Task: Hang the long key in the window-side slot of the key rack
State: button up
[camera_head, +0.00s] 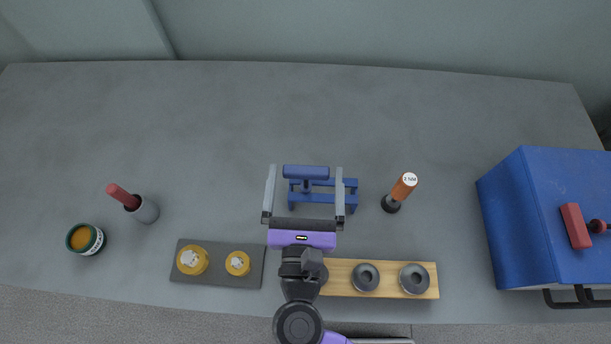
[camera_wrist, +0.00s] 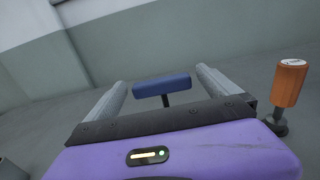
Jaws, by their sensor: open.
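My gripper (camera_head: 305,172) is open, its two long grey fingers pointing away over the table. A blue T-handled key (camera_head: 306,172) lies between the fingers, not visibly touched by either; its blue crossbar also shows between them in the wrist view (camera_wrist: 161,86), with a short dark stem below. The key is at the left part of a low blue rack (camera_head: 351,190). The right finger covers some of the rack, whose right part looks empty. I cannot tell how the stem sits in the rack, and its lower end is hidden.
An orange-handled tool (camera_head: 403,187) stands right of the rack. A wooden board (camera_head: 391,290) with dark rings and a dark plate (camera_head: 215,275) with yellow discs lie in front. The back is clear.

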jog(key=shift+r, duration=0.2)
jog(key=shift+s+f, duration=0.15)
jog(key=shift+s, duration=0.2)
jog(key=s+b, duration=0.2)
jog(key=s, duration=0.9)
jog(key=shift+s+a, duration=0.15)
jog(key=shift+a, duration=0.1)
